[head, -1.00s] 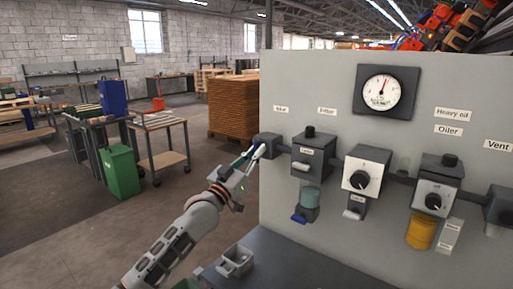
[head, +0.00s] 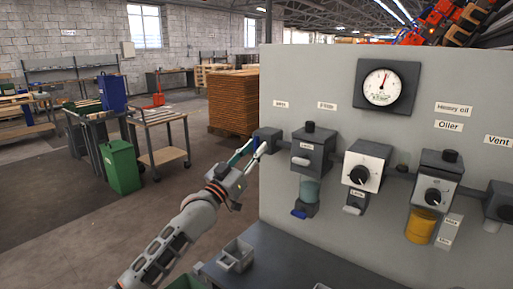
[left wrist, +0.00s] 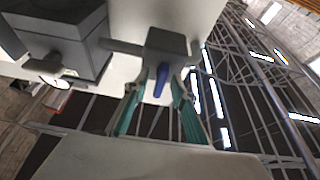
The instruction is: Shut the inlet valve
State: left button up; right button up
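The inlet valve (head: 267,139) is a small dark grey block at the left end of the row of units on the grey panel. In the left wrist view its body (left wrist: 166,42) carries a short blue lever (left wrist: 161,79). My left gripper (head: 248,150) is at the valve's left side. In the left wrist view its two teal fingers (left wrist: 156,100) stand apart on either side of the lever, with gaps showing, so it looks open. The lever is hard to make out in the head view. My right gripper is not in view.
A gauge (head: 383,87) is above. A grey bin (head: 236,256) sits on the dark bench below.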

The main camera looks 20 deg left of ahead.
pick_arm(q)
jog(key=v, duration=1)
jog(key=shift+s+a, duration=0.15)
jog(key=shift+s, duration=0.2)
